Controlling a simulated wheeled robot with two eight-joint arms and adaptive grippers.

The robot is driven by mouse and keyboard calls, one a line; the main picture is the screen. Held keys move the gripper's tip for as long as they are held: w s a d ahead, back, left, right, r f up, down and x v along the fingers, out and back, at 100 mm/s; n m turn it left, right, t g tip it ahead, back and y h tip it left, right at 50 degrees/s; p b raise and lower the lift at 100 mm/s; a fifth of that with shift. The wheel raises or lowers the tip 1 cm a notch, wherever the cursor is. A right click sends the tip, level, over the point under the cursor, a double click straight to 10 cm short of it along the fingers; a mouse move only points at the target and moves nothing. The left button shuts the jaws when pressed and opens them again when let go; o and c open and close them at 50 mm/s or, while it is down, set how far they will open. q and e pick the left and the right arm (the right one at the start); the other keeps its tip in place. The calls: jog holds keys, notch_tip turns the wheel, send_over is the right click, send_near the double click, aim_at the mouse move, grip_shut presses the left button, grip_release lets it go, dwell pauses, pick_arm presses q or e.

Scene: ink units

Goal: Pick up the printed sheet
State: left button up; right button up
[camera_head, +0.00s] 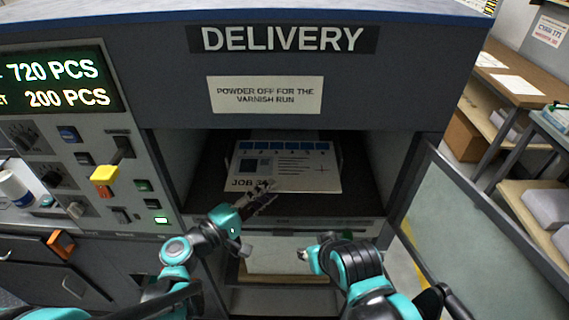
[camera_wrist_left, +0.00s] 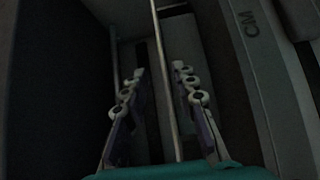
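The printed sheet (camera_head: 285,165), white with a blue band and "JOB" lettering, lies flat inside the delivery bay. My left gripper (camera_head: 264,192) is at the sheet's front edge, its fingers overlapping the sheet's lower left part in the head view. In the left wrist view the two fingers of the left gripper (camera_wrist_left: 158,70) stand apart with a gap between them, and I see no sheet held there. That view is dark, and a thin pale rod runs between the fingers. My right arm is at the lower middle of the head view; its fingers cannot be made out.
The delivery bay has dark side walls and a front ledge (camera_head: 340,225). A control panel (camera_head: 85,165) with a yellow button is at left. An open grey-glass door (camera_head: 480,220) stands at right. A lower shelf with a pale stack (camera_head: 285,262) is beneath the bay.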

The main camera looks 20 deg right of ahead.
aim_at(281, 183)
pick_arm(q)
jog(key=x, duration=0.1)
jog(key=b+x, duration=0.1)
jog(key=x, duration=0.3)
jog(key=shift+f+b, duration=0.3)
jog(key=shift+f, duration=0.1)
jog(key=shift+w+d, duration=0.1)
jog(key=shift+d, duration=0.1)
jog(key=shift+r, duration=0.1)
grip_shut()
